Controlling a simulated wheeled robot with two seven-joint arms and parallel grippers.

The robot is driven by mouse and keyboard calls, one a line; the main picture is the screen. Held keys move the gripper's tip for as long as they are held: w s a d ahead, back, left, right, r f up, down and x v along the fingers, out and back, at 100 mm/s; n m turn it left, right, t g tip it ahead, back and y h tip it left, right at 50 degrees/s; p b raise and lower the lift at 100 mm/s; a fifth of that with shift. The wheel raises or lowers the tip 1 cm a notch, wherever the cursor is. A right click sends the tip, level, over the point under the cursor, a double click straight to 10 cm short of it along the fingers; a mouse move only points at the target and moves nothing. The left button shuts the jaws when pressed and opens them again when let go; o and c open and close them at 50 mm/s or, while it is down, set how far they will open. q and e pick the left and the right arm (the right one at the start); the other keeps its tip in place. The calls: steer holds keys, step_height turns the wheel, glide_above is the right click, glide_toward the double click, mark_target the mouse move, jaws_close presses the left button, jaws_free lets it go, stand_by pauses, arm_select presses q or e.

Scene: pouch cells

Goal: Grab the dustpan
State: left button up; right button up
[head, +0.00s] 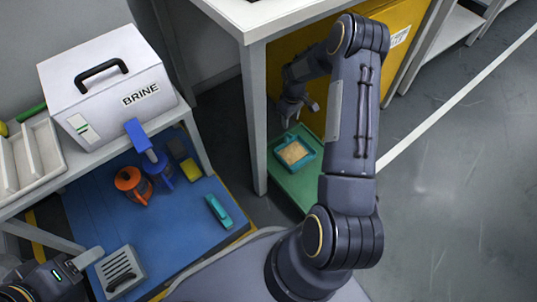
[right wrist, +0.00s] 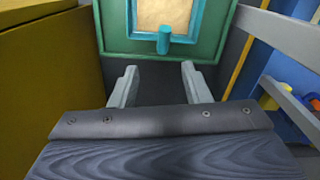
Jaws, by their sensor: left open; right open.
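The dustpan (head: 279,150) is a teal square pan holding tan material. It lies on a green surface (head: 281,187) low beside the yellow panel. In the right wrist view the dustpan (right wrist: 201,18) is at the top, its short teal handle (right wrist: 163,41) pointing toward my gripper. My right gripper (head: 297,110) is just beyond the dustpan in the head view. In the right wrist view its two fingers (right wrist: 159,85) are apart and empty, with the handle ahead of the gap, not between them.
A white table (head: 262,18) and its leg stand close to the right arm, with a yellow panel (head: 400,20) behind. A shelf at left carries a BRINE box (head: 105,85). Below, a blue mat (head: 100,215) holds orange and blue containers and a teal object (head: 218,210).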

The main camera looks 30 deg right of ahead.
mark_target(287, 133)
steer(key=f, duration=0.2)
steer(key=f+b, duration=0.1)
steer(key=shift+w+a+f, duration=0.2)
steer(key=shift+w+f, duration=0.15)
steer(key=shift+f, duration=0.05)
step_height(287, 133, down, 6)
steer(key=b, duration=0.3)
steer(key=shift+a+r+b, duration=0.1)
steer(key=shift+r+b, duration=0.1)
steer(key=shift+b, duration=0.15)
steer(key=shift+r, duration=0.1)
jaws_close()
stand_by(0.4)
